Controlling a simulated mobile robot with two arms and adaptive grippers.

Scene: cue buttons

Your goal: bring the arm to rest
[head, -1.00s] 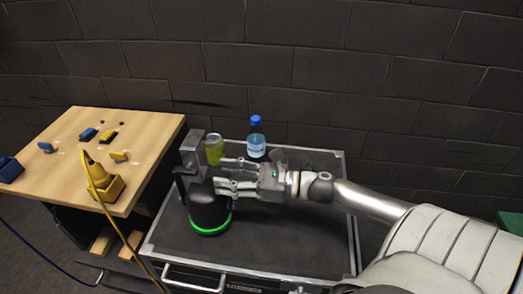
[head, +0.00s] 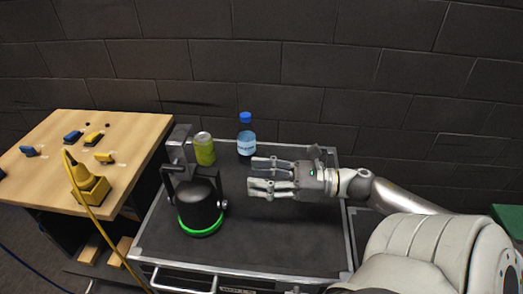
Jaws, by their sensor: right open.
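My right gripper (head: 255,178) reaches in from the right over the dark top of the case (head: 285,240). Its fingers are open, point left and hold nothing. A black device with a glowing green ring (head: 202,207) and a grey bracket (head: 180,150) stands to the left of the fingertips, with a clear gap between them. My left gripper is not in the picture.
A green can (head: 204,149) and a blue-capped bottle (head: 246,137) stand at the back of the case, behind my right gripper. At left is a wooden table (head: 125,135) with blue and yellow blocks and a yellow cabled piece (head: 88,187). The case's front right is clear.

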